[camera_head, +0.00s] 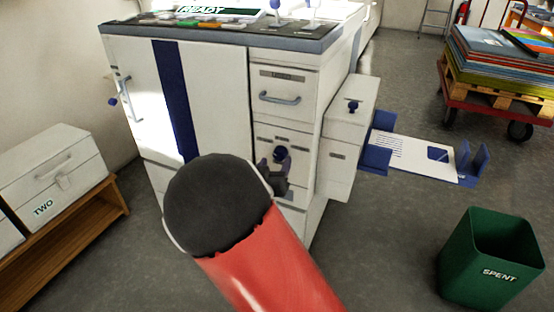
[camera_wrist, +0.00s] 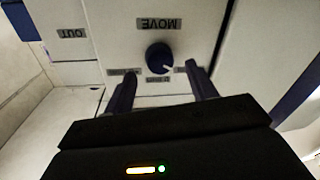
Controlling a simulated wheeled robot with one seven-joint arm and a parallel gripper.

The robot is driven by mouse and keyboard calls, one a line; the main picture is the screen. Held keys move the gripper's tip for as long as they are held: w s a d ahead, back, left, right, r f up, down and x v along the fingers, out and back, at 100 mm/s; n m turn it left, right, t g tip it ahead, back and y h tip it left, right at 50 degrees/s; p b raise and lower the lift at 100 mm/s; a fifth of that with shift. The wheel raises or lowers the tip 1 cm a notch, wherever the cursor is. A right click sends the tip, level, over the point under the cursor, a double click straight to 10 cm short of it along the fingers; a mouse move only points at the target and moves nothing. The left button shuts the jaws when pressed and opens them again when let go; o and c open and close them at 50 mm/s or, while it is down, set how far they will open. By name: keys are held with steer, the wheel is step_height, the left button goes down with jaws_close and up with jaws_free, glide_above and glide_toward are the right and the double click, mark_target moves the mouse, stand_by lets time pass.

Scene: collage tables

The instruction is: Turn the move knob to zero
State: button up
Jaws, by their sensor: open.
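The move knob (camera_wrist: 159,57) is a round dark blue knob with a white pointer mark, on the white machine front below the upside-down label MOVE (camera_wrist: 157,24) in the wrist view. Smaller labels sit around it, too blurred to read surely. In the head view the knob (camera_head: 279,154) shows on the machine's lower right panel, partly behind my gripper. My gripper (camera_wrist: 161,80) is open and empty. Its two fingers point at the panel, one on each side of the knob, with gaps between them and the knob. In the head view my gripper (camera_head: 276,172) is mostly hidden by my arm.
The white machine (camera_head: 210,90) has a drawer handle (camera_head: 280,98) above the knob and a side box (camera_head: 347,120) to its right. A green SPENT bin (camera_head: 492,258) stands at right. A loaded red cart (camera_head: 500,95) is behind. A wooden shelf (camera_head: 70,240) stands left.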

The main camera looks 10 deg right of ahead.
mark_target(280, 154)
steer(key=shift+x, duration=1.45)
steer(key=c, duration=1)
